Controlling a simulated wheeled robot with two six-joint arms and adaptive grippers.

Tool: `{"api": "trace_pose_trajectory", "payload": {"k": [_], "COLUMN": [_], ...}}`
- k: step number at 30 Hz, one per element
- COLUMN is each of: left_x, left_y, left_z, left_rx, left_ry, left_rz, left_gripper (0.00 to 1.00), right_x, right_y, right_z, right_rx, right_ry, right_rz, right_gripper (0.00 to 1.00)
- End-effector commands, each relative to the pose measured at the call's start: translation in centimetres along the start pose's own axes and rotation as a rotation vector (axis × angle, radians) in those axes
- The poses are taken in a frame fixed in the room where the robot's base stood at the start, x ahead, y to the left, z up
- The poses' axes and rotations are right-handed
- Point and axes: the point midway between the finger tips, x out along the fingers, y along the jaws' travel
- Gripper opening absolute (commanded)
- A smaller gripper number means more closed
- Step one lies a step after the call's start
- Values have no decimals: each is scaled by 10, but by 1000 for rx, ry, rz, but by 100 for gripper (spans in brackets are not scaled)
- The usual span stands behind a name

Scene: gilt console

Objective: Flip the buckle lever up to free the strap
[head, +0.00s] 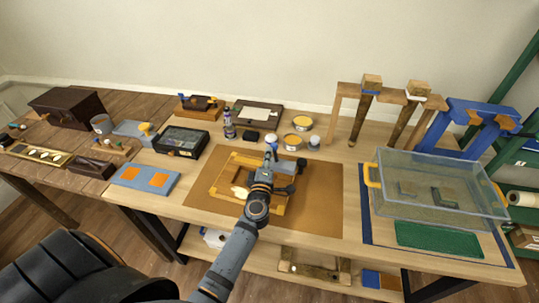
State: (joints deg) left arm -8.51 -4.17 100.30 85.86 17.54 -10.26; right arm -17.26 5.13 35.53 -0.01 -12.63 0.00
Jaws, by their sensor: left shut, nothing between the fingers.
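A yellow-wood frame (227,168) lies on the brown mat (320,205) in the middle of the bench. My left gripper (271,154) is over the right part of this frame, shut and empty. The gripper and its wrist cover much of the frame. I cannot make out a buckle, its lever or a strap there; they may be hidden behind the gripper. Whether the gripper touches the frame cannot be told. My right gripper is not in view.
Behind the mat stand tins (302,123), a small bottle (228,124) and a black case (182,141). A clear bin (440,185) with a yellow handle stands at the right. Wooden stands (345,95) rise behind it. The mat's front right is clear.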

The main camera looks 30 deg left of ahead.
Motion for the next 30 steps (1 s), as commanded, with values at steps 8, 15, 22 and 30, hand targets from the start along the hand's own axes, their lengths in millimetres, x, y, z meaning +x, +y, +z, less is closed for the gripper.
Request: {"api": "trace_pose_trajectory", "payload": {"k": [8, 15, 22, 30], "left_x": [0, -1, -1, -1], "left_y": [0, 5, 3, 3], "left_z": [0, 5, 5, 5], "left_rx": [5, 154, 158, 157], "left_ry": [0, 0, 0, 0], "left_rz": [0, 25, 26, 26], "left_gripper": [0, 0, 0, 0], "right_x": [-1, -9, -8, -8], "right_y": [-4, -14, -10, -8], "right_z": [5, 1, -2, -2], "right_rx": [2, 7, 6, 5], "right_ry": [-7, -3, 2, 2], "right_rz": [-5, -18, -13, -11], "right_gripper": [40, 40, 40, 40]}}
